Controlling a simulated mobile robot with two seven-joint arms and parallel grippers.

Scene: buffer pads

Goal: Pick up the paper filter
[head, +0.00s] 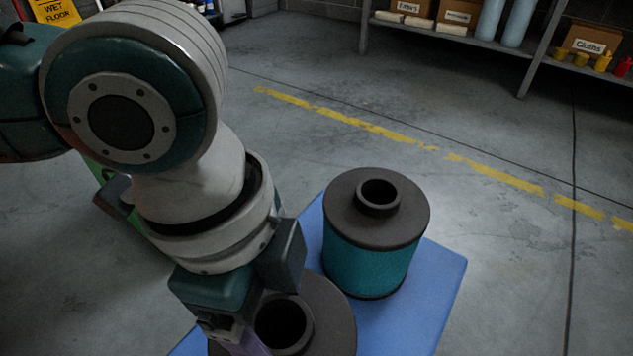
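A cylindrical filter with a teal pleated side and dark grey end caps (370,255) stands upright on a blue pad (438,285). A short open collar rises from the middle of its top. A second filter with a similar dark top and collar (330,318) stands nearer, cut off by the bottom edge and partly covered by my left arm; its side is hidden. I cannot tell by sight which one is paper. My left gripper (245,318) is over the left part of the nearer filter's top, beside its collar. Its fingertips are not clear. My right gripper is out of view.
Grey concrete floor with a worn yellow line (370,127) lies open beyond the pad. Metal shelves (480,55) with boxes and bottles stand at the back right. A yellow wet-floor sign (55,12) is at the top left.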

